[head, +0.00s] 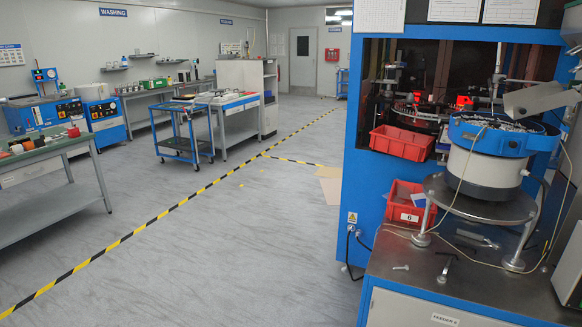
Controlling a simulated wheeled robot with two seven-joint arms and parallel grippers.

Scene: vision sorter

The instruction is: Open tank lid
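No part of either gripper is in the head view. I see no thing that is clearly a tank with a lid. The nearest match is a blue and grey machine (44,113) at the far left, under the washing area signs. A second blue and white unit (104,122) stands beside it. Both are far off and small, so I cannot tell whether either has a lid or whether it is open or shut.
A workbench (50,190) stands at the left and a blue cart (182,140) in the middle distance. A blue sorter machine with a bowl feeder (485,160) and red bins (402,143) fills the right.

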